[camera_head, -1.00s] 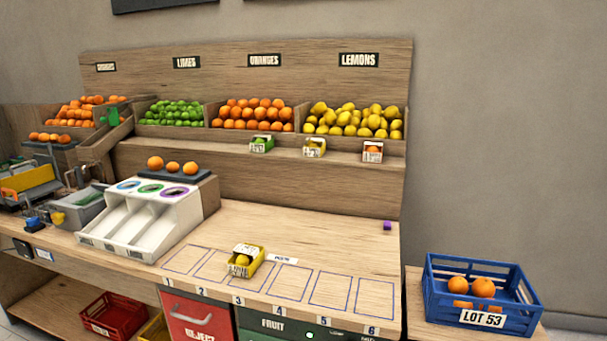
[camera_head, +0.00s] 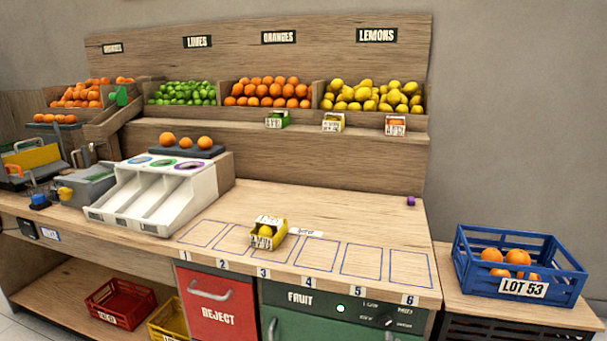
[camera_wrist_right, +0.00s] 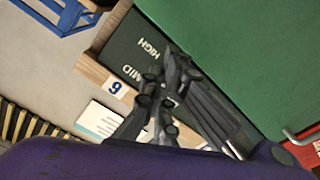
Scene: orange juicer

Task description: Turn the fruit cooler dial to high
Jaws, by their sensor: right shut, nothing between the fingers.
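The green fruit cooler (camera_head: 325,327) is under the counter in the head view, with a dark control panel labelled FRUIT. Its small dark dial (camera_head: 387,321) is at the panel's right, among small labels I cannot read clearly. A light (camera_head: 340,308) glows on the panel. The right wrist view shows the panel (camera_wrist_right: 124,59) tilted, with the words HIGH and MID. My right gripper (camera_wrist_right: 168,88) is shut and empty in front of the panel, close to these words. It hides the dial there, and I cannot tell whether it touches it. My left gripper is not in view.
The counter edge (camera_head: 330,285) runs above the cooler. A red REJECT bin (camera_head: 220,312) is left of it. At the right, a blue crate (camera_head: 520,285) of oranges stands on a lower table. A yellow carton (camera_head: 266,236) sits on the marked counter slots.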

